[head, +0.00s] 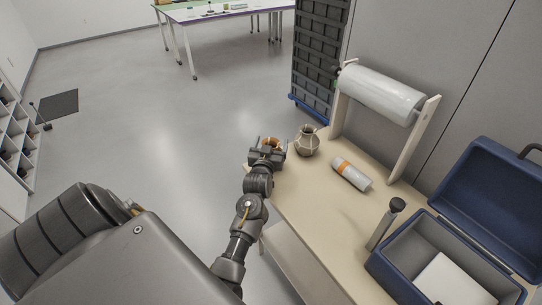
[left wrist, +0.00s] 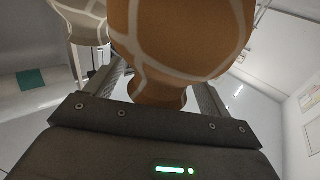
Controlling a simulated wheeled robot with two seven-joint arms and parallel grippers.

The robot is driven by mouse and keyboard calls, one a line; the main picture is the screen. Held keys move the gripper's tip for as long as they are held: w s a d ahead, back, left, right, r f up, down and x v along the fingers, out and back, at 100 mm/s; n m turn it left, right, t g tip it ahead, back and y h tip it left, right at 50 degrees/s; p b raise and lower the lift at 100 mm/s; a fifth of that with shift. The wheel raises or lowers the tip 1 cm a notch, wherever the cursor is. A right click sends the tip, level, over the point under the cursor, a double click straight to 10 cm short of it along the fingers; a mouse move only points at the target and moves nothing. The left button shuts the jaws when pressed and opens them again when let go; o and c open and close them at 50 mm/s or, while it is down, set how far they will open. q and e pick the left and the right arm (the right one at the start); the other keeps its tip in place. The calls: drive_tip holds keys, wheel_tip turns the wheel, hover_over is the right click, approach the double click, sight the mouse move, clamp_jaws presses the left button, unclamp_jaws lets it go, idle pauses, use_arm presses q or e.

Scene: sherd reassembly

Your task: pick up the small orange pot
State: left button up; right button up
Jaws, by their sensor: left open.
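The small orange pot (head: 269,142) stands near the far left end of the workbench, mostly hidden behind my left gripper (head: 267,154) in the head view. In the left wrist view the orange pot (left wrist: 185,35) is very close, brown-orange with pale seam lines, and its narrow end lies between the two fingers. My left gripper (left wrist: 163,90) is open around it. I cannot tell whether a finger touches it. My right gripper is not in view.
A grey-beige pot (head: 307,142) with pale seams stands just right of the orange pot.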

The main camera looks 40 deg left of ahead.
use_arm(q)
drive_tip(key=shift+w+a, duration=0.35)
drive_tip(key=shift+w, duration=0.3)
drive_tip(key=shift+r, duration=0.1)
clamp_jaws()
